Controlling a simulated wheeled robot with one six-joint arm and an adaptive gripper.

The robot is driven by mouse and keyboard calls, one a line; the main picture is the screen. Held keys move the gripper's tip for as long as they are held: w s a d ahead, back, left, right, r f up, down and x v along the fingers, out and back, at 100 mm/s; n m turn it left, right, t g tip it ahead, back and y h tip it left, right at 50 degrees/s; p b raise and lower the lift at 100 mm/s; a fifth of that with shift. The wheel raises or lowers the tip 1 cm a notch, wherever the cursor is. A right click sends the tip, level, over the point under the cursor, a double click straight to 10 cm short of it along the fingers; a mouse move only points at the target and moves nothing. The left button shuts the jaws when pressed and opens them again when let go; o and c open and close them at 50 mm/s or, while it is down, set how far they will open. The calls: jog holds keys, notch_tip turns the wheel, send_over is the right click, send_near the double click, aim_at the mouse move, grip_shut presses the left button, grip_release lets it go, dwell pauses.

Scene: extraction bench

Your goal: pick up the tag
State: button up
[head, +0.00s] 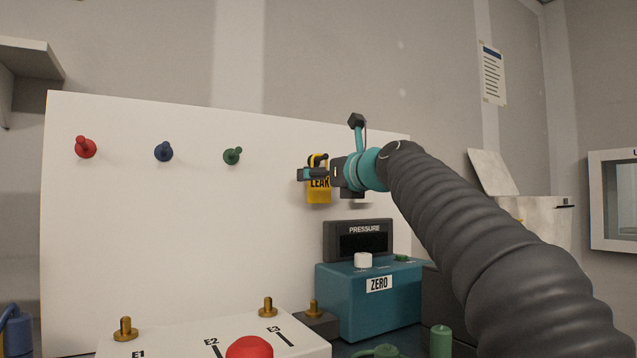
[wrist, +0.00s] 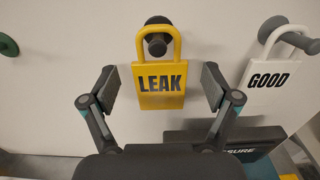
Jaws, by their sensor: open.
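A yellow tag marked LEAK (wrist: 161,84) hangs by its loop on a dark peg on the white board, in the middle of the wrist view. In the head view the LEAK tag (head: 319,191) is partly hidden behind my gripper (head: 312,174). In the wrist view my gripper (wrist: 160,88) is open, with one finger on each side of the tag and a gap on both sides. A white tag marked GOOD (wrist: 265,83) hangs on another peg to the right. In the head view my arm hides it.
The white board (head: 200,230) carries red (head: 86,148), blue (head: 163,151) and green (head: 232,156) pegs to the left. Below stand a teal ZERO box (head: 345,302), a PRESSURE display (head: 358,240) and a white panel with a red button (head: 250,347).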

jog(key=shift+w+a, duration=0.15)
jog(key=shift+w, duration=0.05)
jog(key=c, duration=1)
jog(key=shift+c, duration=0.2)
jog(key=shift+r, duration=0.15)
jog(key=r+b+v, duration=0.1)
jog(key=v, duration=1.7)
jog(key=shift+r+b, duration=0.15)
jog(key=shift+b, duration=0.2)
